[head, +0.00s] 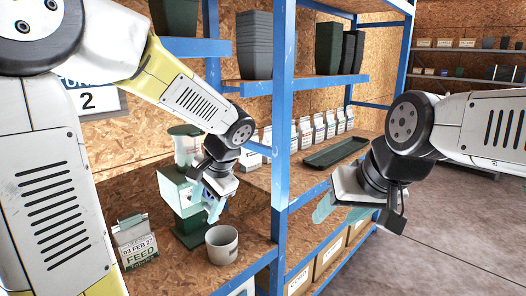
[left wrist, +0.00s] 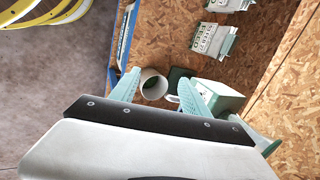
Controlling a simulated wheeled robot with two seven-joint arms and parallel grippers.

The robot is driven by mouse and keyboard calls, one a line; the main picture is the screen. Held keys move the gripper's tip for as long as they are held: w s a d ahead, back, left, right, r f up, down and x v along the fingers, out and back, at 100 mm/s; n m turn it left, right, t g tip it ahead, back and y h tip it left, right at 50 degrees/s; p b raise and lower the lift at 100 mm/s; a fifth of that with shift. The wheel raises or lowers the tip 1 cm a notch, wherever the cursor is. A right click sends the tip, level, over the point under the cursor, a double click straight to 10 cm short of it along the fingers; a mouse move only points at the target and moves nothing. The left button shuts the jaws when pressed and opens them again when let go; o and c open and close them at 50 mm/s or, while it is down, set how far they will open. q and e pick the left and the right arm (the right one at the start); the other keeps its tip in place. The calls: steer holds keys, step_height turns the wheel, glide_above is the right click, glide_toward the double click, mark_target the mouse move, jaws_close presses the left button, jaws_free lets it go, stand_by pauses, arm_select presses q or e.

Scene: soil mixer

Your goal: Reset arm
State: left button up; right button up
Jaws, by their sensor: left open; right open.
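My left gripper (head: 214,205) is open and empty in the head view. It hangs in front of the soil mixer (head: 180,190), a pale green and white machine on a dark green base. The gripper hides part of the mixer. In the left wrist view, my left gripper (left wrist: 158,92) shows its two pale green fingers spread apart, with the mixer (left wrist: 222,97) behind them. A whitish pot (head: 222,245) stands on the shelf below and right of the left gripper; it also shows in the left wrist view (left wrist: 152,84). My right gripper (head: 335,204) is open and empty, right of the blue post.
A feed bag (head: 135,243) stands left of the mixer. A blue shelf post (head: 282,130) rises between my grippers. A dark green tray (head: 336,152) and several small bags (head: 325,127) lie on the shelf at right. Dark pots (head: 255,45) stand above. Floor is open at lower right.

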arm_select(q)
steer(key=s+r+n+t+h, duration=0.1)
steer(key=s+r+n+h, duration=0.2)
steer(key=s, duration=0.3)
steer(key=s+r+n+t+h, duration=0.2)
steer(key=s+r+n+h, duration=0.1)
steer(key=s, duration=0.4)
steer(key=shift+s+r+n, duration=0.25)
steer(key=shift+r+n, duration=0.1)
steer(key=shift+n, duration=0.35)
steer(key=shift+d, duration=0.15)
